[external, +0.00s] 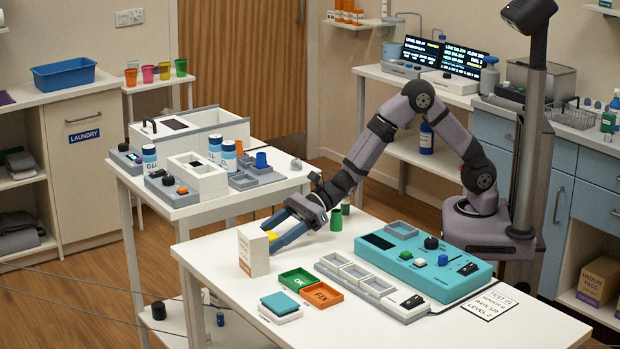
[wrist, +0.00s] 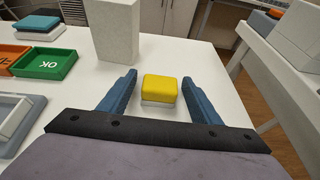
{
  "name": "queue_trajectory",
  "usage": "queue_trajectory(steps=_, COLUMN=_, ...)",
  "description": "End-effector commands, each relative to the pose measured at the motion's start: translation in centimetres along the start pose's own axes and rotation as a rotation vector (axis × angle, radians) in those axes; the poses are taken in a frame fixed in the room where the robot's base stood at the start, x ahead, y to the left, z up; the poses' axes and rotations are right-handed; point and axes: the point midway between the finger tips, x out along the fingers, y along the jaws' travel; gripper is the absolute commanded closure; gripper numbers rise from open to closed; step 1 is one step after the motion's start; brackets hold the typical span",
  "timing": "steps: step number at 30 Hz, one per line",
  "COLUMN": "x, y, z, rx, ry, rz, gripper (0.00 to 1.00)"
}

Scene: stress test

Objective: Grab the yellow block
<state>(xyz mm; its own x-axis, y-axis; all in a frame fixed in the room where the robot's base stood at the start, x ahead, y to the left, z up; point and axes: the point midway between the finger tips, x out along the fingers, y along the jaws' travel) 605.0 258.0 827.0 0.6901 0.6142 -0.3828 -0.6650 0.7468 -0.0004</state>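The yellow block (wrist: 160,88) sits on a thin pale base on the white table, between the two blue fingers of my gripper (wrist: 159,92) in the wrist view. The fingers are apart, with a gap on each side of the block. In the external view my gripper (external: 275,234) reaches down over the left part of the table. There the yellow block (external: 271,236) shows only as a small patch beside the fingers; the rest is hidden.
A pale upright box (external: 253,252) stands close to the gripper, beyond the block in the wrist view. A green OK tray (external: 296,279) and orange FIX tray (external: 322,294) lie nearby. A green cup (external: 336,221) and a teal console (external: 425,262) stand to the right.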

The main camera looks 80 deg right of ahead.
Motion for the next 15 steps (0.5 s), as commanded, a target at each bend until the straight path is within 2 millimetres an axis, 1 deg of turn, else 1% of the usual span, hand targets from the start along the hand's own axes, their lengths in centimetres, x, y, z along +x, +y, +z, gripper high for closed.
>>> queue_trajectory(steps=1, x=-0.01, y=0.0, z=0.0, rx=0.0, ry=0.0, rz=0.0, gripper=0.56)
queue_trajectory(steps=4, x=-0.02, y=0.0, z=0.0, rx=0.0, ry=0.0, rz=0.0, gripper=0.8)
queue_trajectory(steps=5, x=-0.02, y=0.0, z=0.0, rx=0.0, ry=0.0, rz=0.0, gripper=0.83)
queue_trajectory(steps=15, x=-0.14, y=-0.01, z=0.33, rx=-0.001, ry=-0.002, rz=0.0, gripper=0.83)
